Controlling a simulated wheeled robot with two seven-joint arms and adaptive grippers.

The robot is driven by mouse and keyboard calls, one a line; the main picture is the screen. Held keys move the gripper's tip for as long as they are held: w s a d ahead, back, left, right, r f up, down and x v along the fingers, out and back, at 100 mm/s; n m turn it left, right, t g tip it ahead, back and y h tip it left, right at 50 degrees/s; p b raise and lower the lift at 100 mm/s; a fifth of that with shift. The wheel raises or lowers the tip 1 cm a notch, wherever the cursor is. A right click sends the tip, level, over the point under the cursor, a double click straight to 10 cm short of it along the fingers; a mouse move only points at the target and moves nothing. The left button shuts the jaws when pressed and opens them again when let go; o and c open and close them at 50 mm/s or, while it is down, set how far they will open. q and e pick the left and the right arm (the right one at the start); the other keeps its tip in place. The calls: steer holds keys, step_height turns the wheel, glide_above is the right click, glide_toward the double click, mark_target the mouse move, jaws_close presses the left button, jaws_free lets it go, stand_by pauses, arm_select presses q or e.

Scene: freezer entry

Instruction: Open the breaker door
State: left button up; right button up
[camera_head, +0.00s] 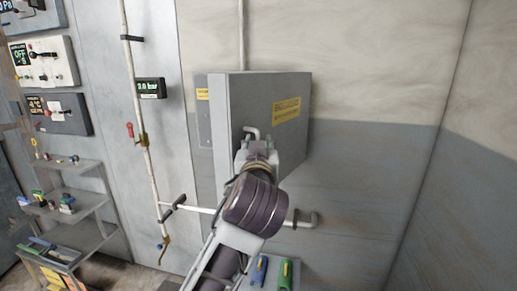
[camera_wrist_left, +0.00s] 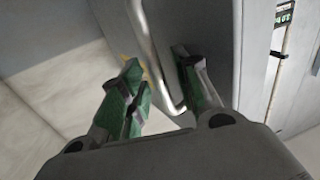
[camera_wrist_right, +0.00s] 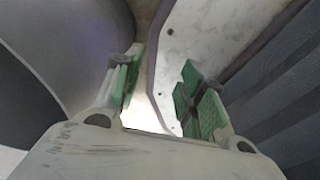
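The grey breaker box (camera_head: 270,135) hangs on the wall in the middle of the head view. Its face has a yellow label (camera_head: 286,110) and a pale bar handle (camera_head: 251,130). I see no clear gap at the door edge, but my arm hides part of the face. My left gripper (camera_wrist_left: 162,88) is at the handle, with its fingers apart. In the left wrist view the handle bar (camera_wrist_left: 150,50) runs between the green fingertips; I cannot tell whether they touch it. My right gripper (camera_wrist_right: 158,90) is open and empty, outside the head view.
Control panels (camera_head: 42,62), a small display (camera_head: 150,88) and a shelf (camera_head: 75,200) with small items stand to the left. Green and blue items (camera_head: 285,272) lie below the box. The wall at right is clear.

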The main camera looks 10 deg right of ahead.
arm_select(q)
steer(key=s+a, duration=0.2)
steer(key=s, duration=0.9)
steer(key=shift+s, duration=0.4)
arm_select(e)
steer(key=shift+d, duration=0.15)
